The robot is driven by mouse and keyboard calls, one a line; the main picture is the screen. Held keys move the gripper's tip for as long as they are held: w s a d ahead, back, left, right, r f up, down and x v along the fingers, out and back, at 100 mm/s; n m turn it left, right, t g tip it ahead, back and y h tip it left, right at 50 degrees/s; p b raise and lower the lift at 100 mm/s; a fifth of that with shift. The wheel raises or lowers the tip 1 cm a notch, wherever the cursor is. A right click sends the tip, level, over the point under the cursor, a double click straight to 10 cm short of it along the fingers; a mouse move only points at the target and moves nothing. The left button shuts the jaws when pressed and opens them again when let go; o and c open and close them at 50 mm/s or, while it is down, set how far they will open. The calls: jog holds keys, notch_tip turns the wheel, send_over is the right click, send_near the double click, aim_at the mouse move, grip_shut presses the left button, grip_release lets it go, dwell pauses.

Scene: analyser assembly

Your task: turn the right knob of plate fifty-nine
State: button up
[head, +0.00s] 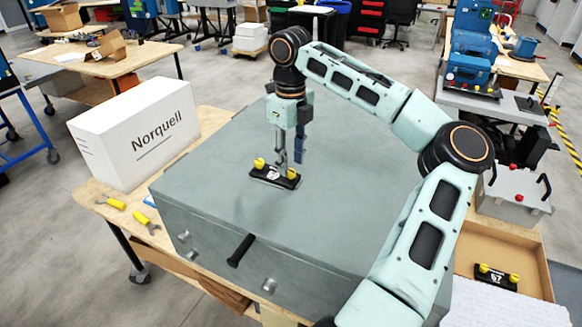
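A black plate (275,178) with a white label lies on top of the large grey case. Its label is too small to read surely. It has a yellow left knob (259,163) and a yellow right knob (292,173). My gripper (291,162) points down at the right knob, with its fingertips just above or beside it. A gap shows between the two fingers, so it looks open. Whether a finger touches the knob I cannot tell. A second black plate (496,279) with two yellow knobs lies in a tray at the lower right; its number looks like 67.
The grey case (215,205) has a black front handle (241,250) and a clear top around the plate. A white Norquell box (135,135) stands to its left. Yellow-handled tools (140,217) lie on the wooden table. An open tray (480,240) is at the right.

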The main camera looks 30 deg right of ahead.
aim_at(291, 171)
jog(key=shift+r, duration=2.3)
